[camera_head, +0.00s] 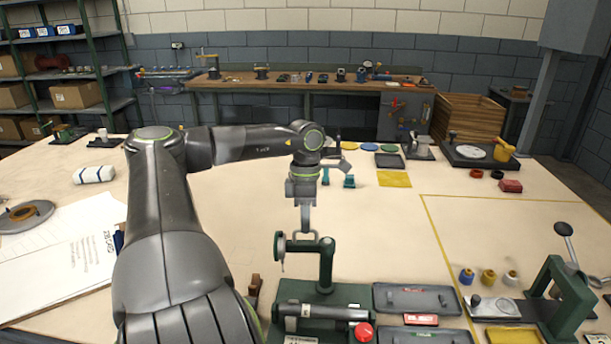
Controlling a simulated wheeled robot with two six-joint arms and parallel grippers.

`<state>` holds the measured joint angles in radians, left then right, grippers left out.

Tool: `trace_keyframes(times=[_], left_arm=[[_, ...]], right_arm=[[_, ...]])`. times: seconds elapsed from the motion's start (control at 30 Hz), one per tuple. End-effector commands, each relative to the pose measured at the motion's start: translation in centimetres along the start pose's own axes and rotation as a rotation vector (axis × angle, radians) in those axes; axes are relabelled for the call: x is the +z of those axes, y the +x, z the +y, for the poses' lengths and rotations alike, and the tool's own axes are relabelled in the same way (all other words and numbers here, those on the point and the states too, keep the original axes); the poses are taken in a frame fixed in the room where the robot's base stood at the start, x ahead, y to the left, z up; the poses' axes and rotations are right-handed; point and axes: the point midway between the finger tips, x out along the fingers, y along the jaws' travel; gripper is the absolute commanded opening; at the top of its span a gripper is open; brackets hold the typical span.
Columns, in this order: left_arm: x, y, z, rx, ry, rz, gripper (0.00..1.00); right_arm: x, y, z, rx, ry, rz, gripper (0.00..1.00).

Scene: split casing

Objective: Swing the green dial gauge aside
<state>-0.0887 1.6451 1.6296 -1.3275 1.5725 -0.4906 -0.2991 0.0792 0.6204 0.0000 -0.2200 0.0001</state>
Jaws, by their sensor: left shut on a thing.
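The green dial gauge (280,246) hangs at the left end of a short green arm on an upright green post (326,265). The post stands on a dark green base in the front middle of the table. A dark grey cylindrical casing part (335,313) lies on that base, in front of the post, with a red knob (363,332) by its right end. My left gripper (305,230) points down from above and is shut on the gauge's arm between dial and post. Its fingertips are small and partly merge with the arm. My right gripper is out of view.
Two dark grey trays (416,290) lie right of the base, with a red label block (407,320) between them. A green lever press (566,292) stands at the right. Papers (75,255) lie at the left. The middle table behind the gauge is mostly clear.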

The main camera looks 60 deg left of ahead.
Motion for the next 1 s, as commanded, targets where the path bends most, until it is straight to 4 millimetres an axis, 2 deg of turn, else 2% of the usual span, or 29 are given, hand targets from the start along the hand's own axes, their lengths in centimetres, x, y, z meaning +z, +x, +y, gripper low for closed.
trace_keyframes(times=[0.4, 0.43, 0.57, 0.6, 0.87, 1.0], left_arm=[[0.0, 0.0, 0.0, 0.000, 0.005, -0.001, 0.00], [0.0, 0.0, 0.0, 0.000, 0.005, -0.001, 0.13], [0.0, 0.0, 0.0, 0.000, 0.005, 0.000, 0.30], [0.0, 0.0, 0.0, 0.000, 0.004, 0.000, 0.31], [0.0, -0.1, 0.0, 0.000, 0.004, 0.001, 0.31], [0.0, -1.1, 0.1, 0.003, 0.004, 0.003, 0.31]], right_arm=[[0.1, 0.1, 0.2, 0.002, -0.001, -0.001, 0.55], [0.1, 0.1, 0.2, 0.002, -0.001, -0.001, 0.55], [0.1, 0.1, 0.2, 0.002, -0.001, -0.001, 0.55], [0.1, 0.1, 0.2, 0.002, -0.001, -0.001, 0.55], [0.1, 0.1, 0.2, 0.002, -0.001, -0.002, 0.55], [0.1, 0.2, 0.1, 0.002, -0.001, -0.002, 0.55]])
